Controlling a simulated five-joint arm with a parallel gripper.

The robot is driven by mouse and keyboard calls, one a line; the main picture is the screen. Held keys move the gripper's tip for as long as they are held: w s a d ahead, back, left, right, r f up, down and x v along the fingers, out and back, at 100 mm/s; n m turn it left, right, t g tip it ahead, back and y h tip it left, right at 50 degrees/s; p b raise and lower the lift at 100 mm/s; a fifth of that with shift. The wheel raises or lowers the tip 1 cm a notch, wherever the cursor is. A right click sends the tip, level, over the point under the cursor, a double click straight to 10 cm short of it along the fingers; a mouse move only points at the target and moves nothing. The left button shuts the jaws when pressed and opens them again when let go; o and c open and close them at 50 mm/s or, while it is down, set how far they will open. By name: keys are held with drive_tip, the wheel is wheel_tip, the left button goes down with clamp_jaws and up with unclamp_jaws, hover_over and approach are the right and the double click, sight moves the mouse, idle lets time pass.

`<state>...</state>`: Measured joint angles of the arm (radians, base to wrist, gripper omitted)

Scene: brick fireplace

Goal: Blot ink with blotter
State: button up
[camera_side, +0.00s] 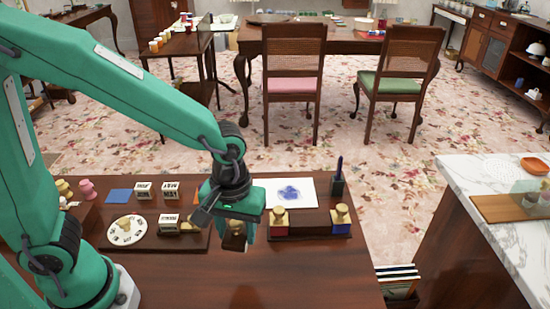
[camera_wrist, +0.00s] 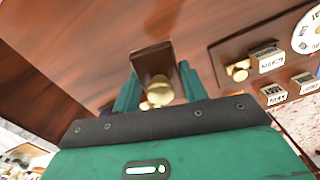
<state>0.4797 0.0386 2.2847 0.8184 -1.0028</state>
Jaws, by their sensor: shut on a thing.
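The blotter, a dark wooden block (camera_wrist: 152,60) with a brass knob (camera_wrist: 160,94), is between the two green fingers of my gripper (camera_wrist: 158,84) in the wrist view. In the side view my gripper (camera_side: 240,236) is shut on the blotter (camera_side: 235,241) near the front of the wooden desk, and partly hides it. I cannot tell if the blotter touches the desk. A blue ink blot (camera_side: 290,192) lies on a white sheet (camera_side: 306,184), behind and to the right of my gripper.
A wooden stand (camera_side: 310,224) with brass-topped red and blue blocks is just right of my gripper. A dark pen holder (camera_side: 337,187) stands by the sheet. Left are a round white dial (camera_side: 118,231) and several lettered blocks (camera_side: 169,223). The front desk area (camera_side: 290,275) is clear.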

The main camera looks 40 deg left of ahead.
drive_tip(key=o, duration=0.4)
drive_tip(key=shift+c, duration=1.4)
drive_tip(key=shift+w+d+r, duration=0.1)
drive_tip(key=shift+w, duration=0.55)
drive_tip(key=w, duration=1.3)
drive_tip(key=shift+w+a+r, duration=0.15)
drive_tip(key=shift+w+a, duration=0.1)
drive_tip(key=shift+w, duration=0.15)
drive_tip(key=w+a+f, duration=0.1)
drive_tip(key=w, duration=0.3)
drive_tip(key=w+a+f, duration=0.1)
drive_tip(key=w+a, duration=0.1)
drive_tip(key=w, duration=0.3)
drive_tip(key=w+a, duration=0.2)
drive_tip(key=w, duration=0.2)
drive_tip(key=shift+w+a+f, duration=0.25)
drive_tip(key=shift+f, duration=0.15)
drive_tip(key=shift+c, duration=0.2)
drive_tip(key=shift+w+a+f, duration=0.15)
drive_tip(key=shift+w+a, duration=0.1)
drive_tip(key=shift+w, duration=0.15)
